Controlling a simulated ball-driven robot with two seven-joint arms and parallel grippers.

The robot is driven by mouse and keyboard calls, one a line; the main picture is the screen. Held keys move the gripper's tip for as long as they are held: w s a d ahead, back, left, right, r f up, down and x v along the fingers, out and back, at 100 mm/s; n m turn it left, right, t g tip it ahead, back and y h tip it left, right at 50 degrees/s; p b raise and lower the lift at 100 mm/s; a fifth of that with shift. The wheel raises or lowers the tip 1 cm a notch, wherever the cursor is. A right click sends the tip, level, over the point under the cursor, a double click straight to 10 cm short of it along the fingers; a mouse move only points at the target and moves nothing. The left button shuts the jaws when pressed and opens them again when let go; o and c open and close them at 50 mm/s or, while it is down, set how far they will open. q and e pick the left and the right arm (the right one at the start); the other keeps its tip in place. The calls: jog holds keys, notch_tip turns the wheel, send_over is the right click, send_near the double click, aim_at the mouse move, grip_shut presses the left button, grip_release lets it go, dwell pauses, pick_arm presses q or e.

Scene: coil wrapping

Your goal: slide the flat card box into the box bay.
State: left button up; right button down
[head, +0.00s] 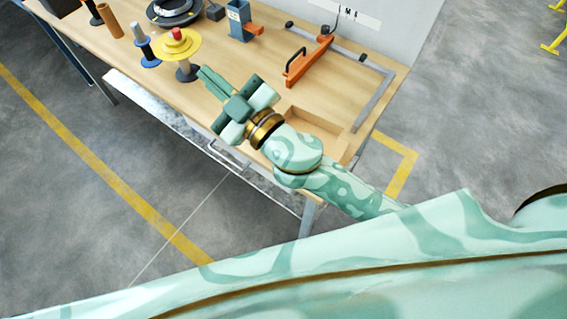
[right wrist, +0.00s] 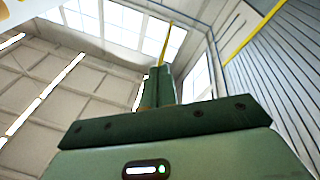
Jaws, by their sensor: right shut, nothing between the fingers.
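My left gripper is out of view.
On the table are an orange-handled tool (head: 307,62), a blue holder (head: 239,22), a yellow-flanged spool (head: 177,45), a blue-based spool (head: 145,45) and a black coil (head: 173,10). A wall panel stands behind. Bare tabletop lies between the blue holder and the orange tool.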

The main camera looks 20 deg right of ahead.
jog(key=s+a+r+n+g+y, duration=0.3)
jog(key=s+a+n+g+y, duration=0.35)
jog(key=a+n+y, duration=0.2)
jog(key=s+a+f+n+g+h, duration=0.5)
jog(key=s+f+n+g, duration=0.45)
jog(key=g, duration=0.55)
jog(key=w+d+f+m+t+h, duration=0.2)
jog(key=w+d+f+h, duration=0.2)
jog(key=d+f+h, duration=0.7)
jog(key=w+d+f+m+t+h, duration=0.25)
jog(key=w+d, duration=0.35)
jog(key=d, duration=0.4)
jog(key=shift+g+h, duration=0.3)
jog(key=shift+h, duration=0.2)
jog(key=d+f, duration=0.1)
jog(key=f, duration=0.2)
jog(key=w+d+f, duration=0.1)
jog(key=f, duration=0.3)
jog(key=w+d+f, duration=0.1)
jog(key=f, duration=0.2)
jog(key=shift+w+d+f+b, duration=0.1)
jog(key=shift+w+f+b, duration=0.05)
jog(key=shift+f+b, duration=0.2)
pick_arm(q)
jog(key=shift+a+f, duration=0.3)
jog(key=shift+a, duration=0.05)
pick_arm(e)
jog(key=shift+w+d, duration=0.2)
